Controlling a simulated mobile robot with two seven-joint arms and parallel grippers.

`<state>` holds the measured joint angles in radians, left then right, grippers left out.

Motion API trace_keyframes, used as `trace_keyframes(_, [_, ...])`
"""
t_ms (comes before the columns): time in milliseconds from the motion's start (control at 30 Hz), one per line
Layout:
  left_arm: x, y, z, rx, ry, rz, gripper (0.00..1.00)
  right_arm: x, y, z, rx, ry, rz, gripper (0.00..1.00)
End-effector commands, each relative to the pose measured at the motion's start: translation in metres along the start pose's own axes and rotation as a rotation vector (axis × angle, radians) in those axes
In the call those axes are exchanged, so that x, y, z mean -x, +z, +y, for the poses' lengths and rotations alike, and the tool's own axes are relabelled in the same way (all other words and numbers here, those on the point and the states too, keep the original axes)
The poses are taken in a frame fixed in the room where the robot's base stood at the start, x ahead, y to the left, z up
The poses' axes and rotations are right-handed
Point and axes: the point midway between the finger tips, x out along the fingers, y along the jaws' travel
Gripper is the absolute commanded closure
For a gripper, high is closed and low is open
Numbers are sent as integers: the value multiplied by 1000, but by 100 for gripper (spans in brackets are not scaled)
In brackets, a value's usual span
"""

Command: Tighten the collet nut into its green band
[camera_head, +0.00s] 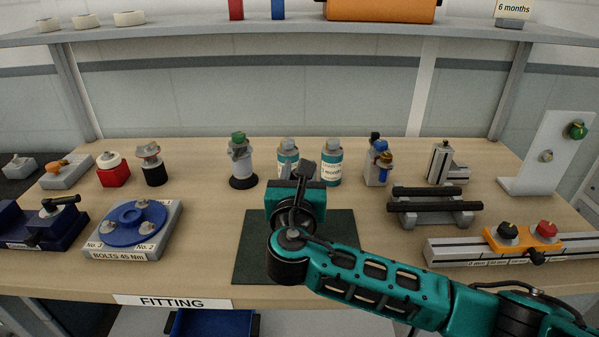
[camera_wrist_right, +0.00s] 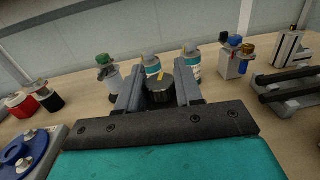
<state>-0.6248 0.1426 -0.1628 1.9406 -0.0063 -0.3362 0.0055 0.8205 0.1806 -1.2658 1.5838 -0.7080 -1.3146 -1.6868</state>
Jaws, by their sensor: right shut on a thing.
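A dark round piece with a yellow mark on top, which I take to be the collet nut (camera_wrist_right: 160,92), sits between the fingers of my right gripper (camera_wrist_right: 159,88) in the wrist view. The fingers are shut on its sides. In the head view my right gripper (camera_head: 304,172) is over the far part of the dark mat, and its own arm hides the nut. No green band can be made out on or around the nut. My left gripper is not in view.
Two teal-labelled bottles (camera_head: 331,164) stand behind the gripper. A grey cylinder with a green top (camera_head: 239,162) stands to their left. A grey rack with black bars (camera_head: 430,207) is on the right. The dark mat (camera_head: 254,245) is bare at its left.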

Motion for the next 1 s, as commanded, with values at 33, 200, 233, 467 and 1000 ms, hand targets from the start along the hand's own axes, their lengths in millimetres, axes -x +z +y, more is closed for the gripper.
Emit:
trace_keyframes(33, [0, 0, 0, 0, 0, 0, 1, 0, 0, 0, 0, -4, -1, 95])
trace_keyframes(200, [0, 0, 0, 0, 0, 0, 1, 0, 1, 0, 0, -9, -2, 95])
trace_keyframes(233, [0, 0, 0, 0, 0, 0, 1, 0, 1, 0, 0, -9, -2, 95])
trace_keyframes(467, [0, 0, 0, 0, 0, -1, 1, 0, 1, 0, 0, -7, -3, 60])
trace_keyframes(1000, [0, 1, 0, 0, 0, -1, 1, 11, -1, 1, 0, -4, -1, 45])
